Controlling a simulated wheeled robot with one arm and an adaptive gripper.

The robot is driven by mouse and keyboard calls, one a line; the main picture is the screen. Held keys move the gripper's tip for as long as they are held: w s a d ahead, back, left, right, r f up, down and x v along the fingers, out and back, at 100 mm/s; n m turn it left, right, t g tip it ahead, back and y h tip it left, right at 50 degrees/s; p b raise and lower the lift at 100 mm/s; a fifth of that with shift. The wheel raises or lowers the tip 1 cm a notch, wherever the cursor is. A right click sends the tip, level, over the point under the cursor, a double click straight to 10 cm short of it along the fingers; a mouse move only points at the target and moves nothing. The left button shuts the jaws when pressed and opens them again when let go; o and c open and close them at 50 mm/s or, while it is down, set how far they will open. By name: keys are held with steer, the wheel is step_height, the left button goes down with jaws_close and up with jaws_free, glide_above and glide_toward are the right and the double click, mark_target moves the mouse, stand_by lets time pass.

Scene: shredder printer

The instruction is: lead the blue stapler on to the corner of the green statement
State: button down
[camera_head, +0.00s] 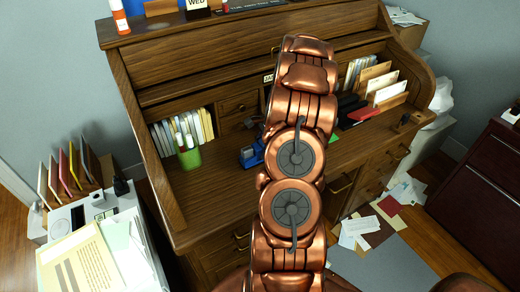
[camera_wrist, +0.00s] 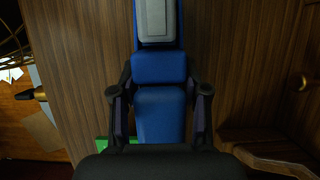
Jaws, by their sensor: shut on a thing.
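The blue stapler (camera_wrist: 159,110) lies lengthwise between the two fingers of my gripper (camera_wrist: 160,97) in the wrist view, which is shut on it. Its grey end (camera_wrist: 157,20) points away from the gripper. In the head view a blue end of the stapler (camera_head: 252,155) shows left of my arm, over the desktop; my gripper is hidden behind the arm. A small green patch, seemingly the green statement (camera_wrist: 102,147), shows beside the left finger in the wrist view. Green also shows right of my arm in the head view (camera_head: 335,138). Most of the statement is hidden.
The wooden desk (camera_head: 215,190) has a clear top left of my arm. A green pen cup (camera_head: 189,158) stands further left. A red item (camera_head: 364,113) and letter holders (camera_head: 388,92) stand right. The desk's front edge drops to a floor with loose papers (camera_head: 380,222).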

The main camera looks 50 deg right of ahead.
steer(key=shift+s+d, duration=0.2)
steer(key=shift+d, duration=0.35)
steer(key=shift+s+d, duration=0.2)
steer(key=shift+d, duration=0.35)
steer(key=shift+c, duration=2.4)
jaws_free()
steer(key=v, duration=1.2)
